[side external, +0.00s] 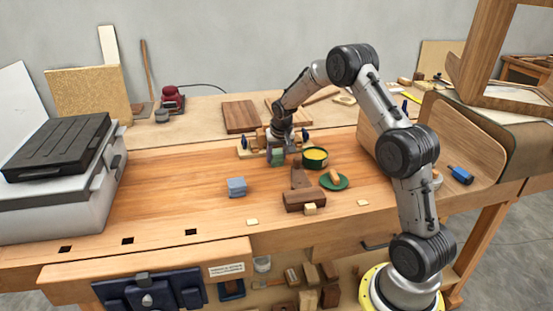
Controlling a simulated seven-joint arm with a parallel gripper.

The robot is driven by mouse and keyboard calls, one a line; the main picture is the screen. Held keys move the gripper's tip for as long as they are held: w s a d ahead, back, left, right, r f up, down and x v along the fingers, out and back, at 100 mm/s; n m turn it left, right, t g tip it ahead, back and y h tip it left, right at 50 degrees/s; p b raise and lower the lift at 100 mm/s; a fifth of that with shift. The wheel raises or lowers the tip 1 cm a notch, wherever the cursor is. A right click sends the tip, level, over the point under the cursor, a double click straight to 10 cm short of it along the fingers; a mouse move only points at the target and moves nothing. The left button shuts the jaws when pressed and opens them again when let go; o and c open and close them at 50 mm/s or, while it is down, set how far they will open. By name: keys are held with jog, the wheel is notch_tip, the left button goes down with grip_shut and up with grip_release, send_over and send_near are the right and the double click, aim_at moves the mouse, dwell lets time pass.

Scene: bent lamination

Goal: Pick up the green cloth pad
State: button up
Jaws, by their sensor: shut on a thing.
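My gripper (278,150) points down over the middle of the bench and is shut on a small green pad. The green cloth pad (278,158) shows as a small square patch just under the fingers. The gripper hides part of it. I cannot tell whether it touches the bench or hangs just above it.
A green bowl (315,158) with yellow contents stands just right of the gripper. A green dish (334,182) with a tan piece and a brown wooden block (305,200) are nearer. A blue-grey block (237,187) lies left. The bench's left middle is clear.

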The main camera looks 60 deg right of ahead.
aim_at(276, 150)
jog(key=shift+r, duration=0.1)
grip_shut()
jog(key=shift+r, duration=0.55)
notch_tip(276, 150, up, 2)
jog(key=shift+r, duration=0.2)
jog(key=s+a+r, duration=0.7)
jog(key=s+r, duration=0.2)
jog(key=s, duration=0.3)
jog(key=shift+r, duration=0.2)
jog(key=shift+a, duration=0.1)
